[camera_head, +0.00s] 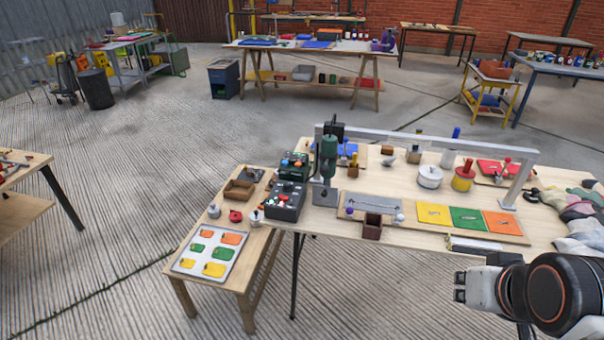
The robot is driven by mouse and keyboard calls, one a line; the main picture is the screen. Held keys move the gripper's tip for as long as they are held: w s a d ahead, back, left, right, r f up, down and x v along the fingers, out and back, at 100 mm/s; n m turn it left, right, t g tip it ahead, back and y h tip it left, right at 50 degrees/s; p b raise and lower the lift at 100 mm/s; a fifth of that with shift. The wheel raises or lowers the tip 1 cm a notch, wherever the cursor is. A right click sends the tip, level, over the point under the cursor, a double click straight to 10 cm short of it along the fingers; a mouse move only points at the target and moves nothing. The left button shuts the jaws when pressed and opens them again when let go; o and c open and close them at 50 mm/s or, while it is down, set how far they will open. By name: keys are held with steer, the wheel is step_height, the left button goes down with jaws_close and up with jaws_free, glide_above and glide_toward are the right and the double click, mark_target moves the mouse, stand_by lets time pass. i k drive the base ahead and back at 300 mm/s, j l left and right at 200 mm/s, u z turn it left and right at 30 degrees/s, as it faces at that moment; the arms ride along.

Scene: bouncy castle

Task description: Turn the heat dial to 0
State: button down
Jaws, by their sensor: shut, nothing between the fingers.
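A dark control box (284,203) with small knobs on its top stands at the left end of the main table. A second box with a green top (293,164) and small red and dark parts stands just behind it. The knobs are too small to tell which one is the heat dial or where it points. My gripper (460,287) is at the lower right, in front of the table's front edge, pointing left. It is shut and empty, well to the right of both boxes and apart from them.
A green upright tool (327,157) stands right beside the boxes. A grey metal frame (430,142) spans the main table (335,222). Yellow, green and orange panels (468,218) lie near its front right. A lower side table (248,272) adjoins on the left. Gloves (580,225) lie at right.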

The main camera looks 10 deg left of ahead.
mark_target(288, 187)
steer(key=i+j+u, duration=0.2)
steer(key=i+j, duration=0.55)
steer(key=j, duration=0.3)
steer(key=i+j+u, duration=0.25)
steer(key=i+j, duration=0.55)
steer(key=j, duration=0.1)
